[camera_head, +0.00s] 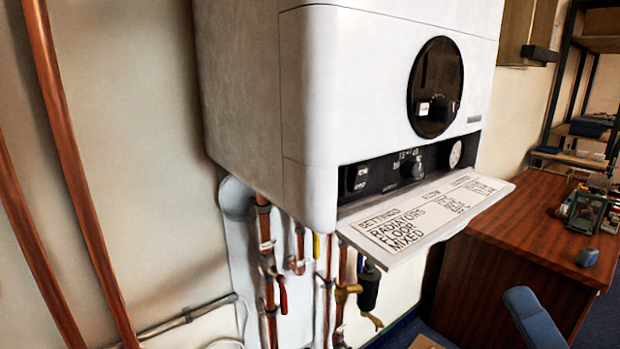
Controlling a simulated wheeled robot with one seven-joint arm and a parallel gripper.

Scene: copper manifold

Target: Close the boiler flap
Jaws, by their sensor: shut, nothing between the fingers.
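The white boiler (250,100) hangs on the wall in the middle of the head view. Its flap (425,220) is open, folded down and sticking outward below the control panel (400,172). The flap's upper face carries printed words such as "SETTINGS", "RADIATORS", "FLOOR" and "MIXED". The panel behind it shows a dark knob, a switch at the left and a round gauge at the right. My gripper is not in view, and nothing in view touches the flap.
Copper pipes (75,160) run down the wall at left. Pipes and valves (275,290) hang below the boiler. A wooden desk (530,220) stands at right, with a blue object, perhaps a chair part (530,318), before it. The space before the flap looks clear.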

